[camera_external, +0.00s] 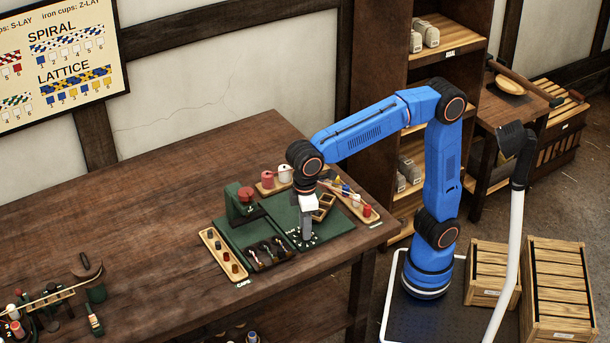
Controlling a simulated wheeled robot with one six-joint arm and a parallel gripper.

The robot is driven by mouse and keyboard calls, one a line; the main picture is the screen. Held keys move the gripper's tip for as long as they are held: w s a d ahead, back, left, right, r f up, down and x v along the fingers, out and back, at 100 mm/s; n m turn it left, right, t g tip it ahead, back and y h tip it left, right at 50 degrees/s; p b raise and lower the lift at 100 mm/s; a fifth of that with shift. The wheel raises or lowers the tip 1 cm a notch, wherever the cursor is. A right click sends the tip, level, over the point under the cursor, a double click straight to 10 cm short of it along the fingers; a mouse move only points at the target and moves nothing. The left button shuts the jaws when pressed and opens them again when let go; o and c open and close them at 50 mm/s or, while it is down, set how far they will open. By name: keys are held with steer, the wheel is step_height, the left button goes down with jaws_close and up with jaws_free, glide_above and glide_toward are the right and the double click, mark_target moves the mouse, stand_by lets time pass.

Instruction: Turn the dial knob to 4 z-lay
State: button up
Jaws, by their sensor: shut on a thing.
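My gripper (306,232) points straight down over the front part of a green mat (336,228) on the wooden bench. It is shut on the dial knob, which is mostly hidden by the fingers. White dial marks (309,242) show around the gripper's tip on the mat. The marks are too small to read, so I cannot tell which setting the knob points to.
A green and red device (241,207) stands left of my gripper. A wooden caps tray (222,255) and a dark sectioned tray (270,252) lie at the left. A spool tray (350,201) lies at the right. The bench's left middle (130,225) is clear.

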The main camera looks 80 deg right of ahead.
steer(key=m, duration=1.1)
steer(key=shift+m, duration=0.3)
stand_by(0.4)
steer(key=o, duration=1)
steer(key=shift+o, duration=0.2)
step_height(320, 180, up, 18)
steer(key=shift+f, duration=0.25)
steer(key=shift+d, duration=0.15)
